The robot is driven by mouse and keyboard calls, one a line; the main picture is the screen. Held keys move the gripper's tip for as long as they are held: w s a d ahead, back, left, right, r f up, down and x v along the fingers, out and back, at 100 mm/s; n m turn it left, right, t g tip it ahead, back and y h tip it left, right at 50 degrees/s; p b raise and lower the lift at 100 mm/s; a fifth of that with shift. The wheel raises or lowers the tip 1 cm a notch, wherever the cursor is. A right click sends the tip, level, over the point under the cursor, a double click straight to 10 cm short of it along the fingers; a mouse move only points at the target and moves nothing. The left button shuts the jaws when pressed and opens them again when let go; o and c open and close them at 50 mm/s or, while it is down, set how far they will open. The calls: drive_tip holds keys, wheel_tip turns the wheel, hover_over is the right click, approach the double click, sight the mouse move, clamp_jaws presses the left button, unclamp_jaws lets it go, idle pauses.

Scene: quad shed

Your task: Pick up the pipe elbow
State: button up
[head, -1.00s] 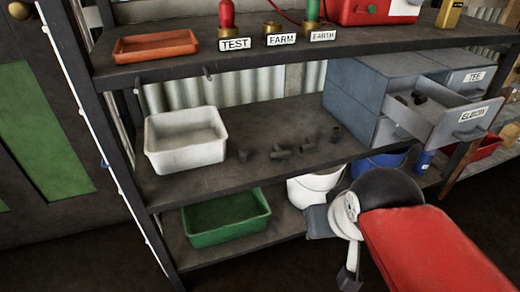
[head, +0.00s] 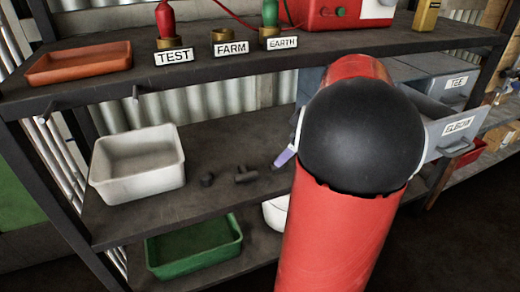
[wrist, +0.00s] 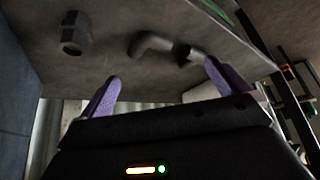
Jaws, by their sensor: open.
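The pipe elbow (wrist: 152,45) is a small dark grey bent fitting lying on the middle shelf. In the wrist view it lies just beyond the space between my purple fingertips, apart from them. My gripper (wrist: 161,74) is open and empty. In the head view, my red and black arm hides most of my gripper, and only one purple finger shows. The elbow is not clear there. A short straight fitting (wrist: 75,33) lies on the elbow's other side.
A white tray (head: 138,182) stands on the shelf's left, with a small dark fitting (head: 207,180) near it. A grey drawer cabinet (wrist: 17,100) bounds the right side, one drawer (head: 447,128) pulled out. The upper shelf (head: 200,75) hangs above. A green tray (head: 193,262) is below.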

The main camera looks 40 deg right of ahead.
sight(273, 170)
drive_tip(key=shift+d+f, duration=0.2)
drive_tip(key=shift+d, duration=0.75)
drive_tip(key=shift+w+d+f, duration=0.15)
drive_tip(key=shift+d, duration=0.05)
drive_tip(key=x, duration=0.7)
drive_tip(key=shift+w+a, duration=0.15)
drive_tip(key=shift+a, duration=0.2)
drive_tip(key=c, duration=1)
